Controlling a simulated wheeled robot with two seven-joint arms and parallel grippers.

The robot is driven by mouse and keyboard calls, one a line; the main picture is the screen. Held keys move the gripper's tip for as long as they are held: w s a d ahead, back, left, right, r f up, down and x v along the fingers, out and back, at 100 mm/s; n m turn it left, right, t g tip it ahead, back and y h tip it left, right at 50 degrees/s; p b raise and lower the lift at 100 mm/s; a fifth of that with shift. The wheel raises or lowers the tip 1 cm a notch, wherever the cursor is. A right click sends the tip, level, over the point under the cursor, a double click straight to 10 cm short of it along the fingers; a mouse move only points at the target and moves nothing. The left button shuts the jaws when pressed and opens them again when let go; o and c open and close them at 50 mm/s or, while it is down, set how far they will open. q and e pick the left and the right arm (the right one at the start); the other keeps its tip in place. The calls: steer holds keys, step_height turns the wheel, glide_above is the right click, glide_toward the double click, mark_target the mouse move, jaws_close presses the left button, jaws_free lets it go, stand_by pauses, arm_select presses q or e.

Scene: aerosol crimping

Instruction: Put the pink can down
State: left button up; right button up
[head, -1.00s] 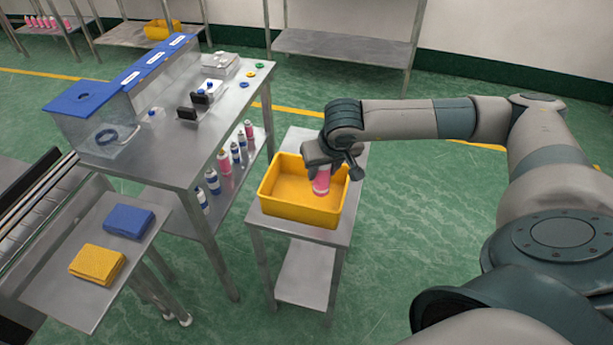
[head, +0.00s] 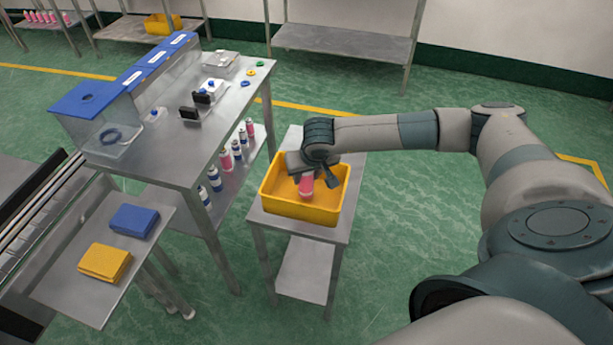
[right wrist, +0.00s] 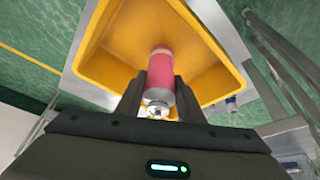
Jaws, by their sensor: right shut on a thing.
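The pink can (head: 306,186) is in my right gripper (head: 312,178), over the inside of the yellow bin (head: 300,212) in the head view. In the right wrist view the can (right wrist: 159,75) is gripped between the two dark fingers of the right gripper (right wrist: 158,88), with the yellow bin (right wrist: 110,62) beyond it. I cannot tell whether the can touches the bin floor. My left gripper is not in view.
The bin stands on a small metal table (head: 262,222). To its left is a larger metal table (head: 165,165) with blue-lidded clear boxes (head: 100,125) and several cans on its lower shelf. Yellow (head: 104,262) and blue (head: 132,220) blocks lie on a nearer shelf. Green floor is open at right.

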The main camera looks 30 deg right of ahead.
steer(key=shift+f, duration=0.8)
steer(key=shift+f, duration=0.15)
steer(key=o, duration=1.1)
steer(key=shift+c, duration=0.2)
steer(key=shift+r, duration=0.25)
